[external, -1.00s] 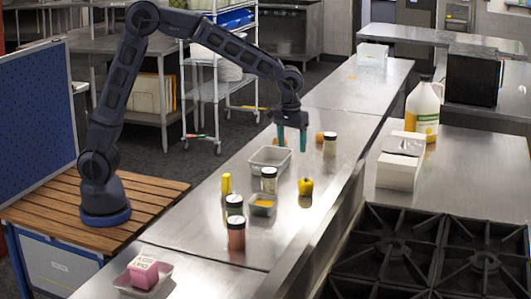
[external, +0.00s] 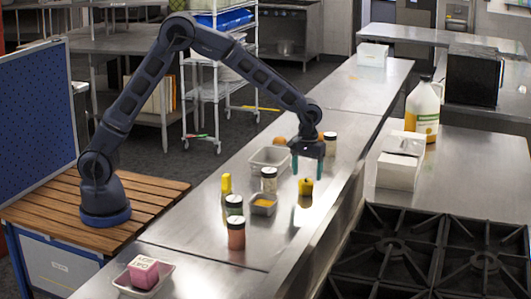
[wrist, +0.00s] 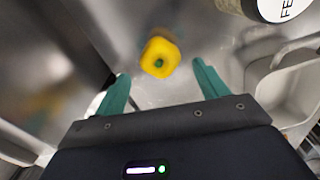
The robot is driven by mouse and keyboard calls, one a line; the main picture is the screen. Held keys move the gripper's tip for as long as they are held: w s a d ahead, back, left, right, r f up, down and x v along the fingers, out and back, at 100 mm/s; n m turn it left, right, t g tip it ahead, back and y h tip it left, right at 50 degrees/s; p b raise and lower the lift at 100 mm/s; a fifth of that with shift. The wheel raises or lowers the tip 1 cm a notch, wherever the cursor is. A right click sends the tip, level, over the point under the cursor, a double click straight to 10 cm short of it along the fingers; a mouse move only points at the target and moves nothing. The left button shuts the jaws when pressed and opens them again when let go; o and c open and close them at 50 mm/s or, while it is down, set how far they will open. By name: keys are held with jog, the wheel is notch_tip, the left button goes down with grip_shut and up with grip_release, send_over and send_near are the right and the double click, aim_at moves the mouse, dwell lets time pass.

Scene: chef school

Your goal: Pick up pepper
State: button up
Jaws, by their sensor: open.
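The yellow pepper (external: 306,187) stands on the steel counter in the external view. In the wrist view the pepper (wrist: 160,58) has its green stem facing the camera. My gripper (external: 308,170) is open, with its teal fingers pointing down, right over the pepper in the external view. In the wrist view my gripper (wrist: 160,80) has its two fingers spread wide, and the pepper shows beyond and between the tips. Nothing is held. I cannot tell the exact height of the fingertips over the counter.
A grey tray (external: 252,163), a small container with orange contents (external: 264,210) and several lidded jars, one a red-brown jar (external: 236,236), stand left of the pepper. In the wrist view, a jar (wrist: 268,10) and a pale tray (wrist: 262,72) lie to the right. Counter beside the pepper is clear.

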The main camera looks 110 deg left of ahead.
aim_at(306, 180)
jog(key=shift+s+d+f, duration=0.1)
jog(key=shift+f, duration=1.2)
jog(key=shift+d+f, duration=0.1)
jog(key=shift+f, duration=1.2)
jog(key=c, duration=1.1)
jog(key=shift+r, duration=0.15)
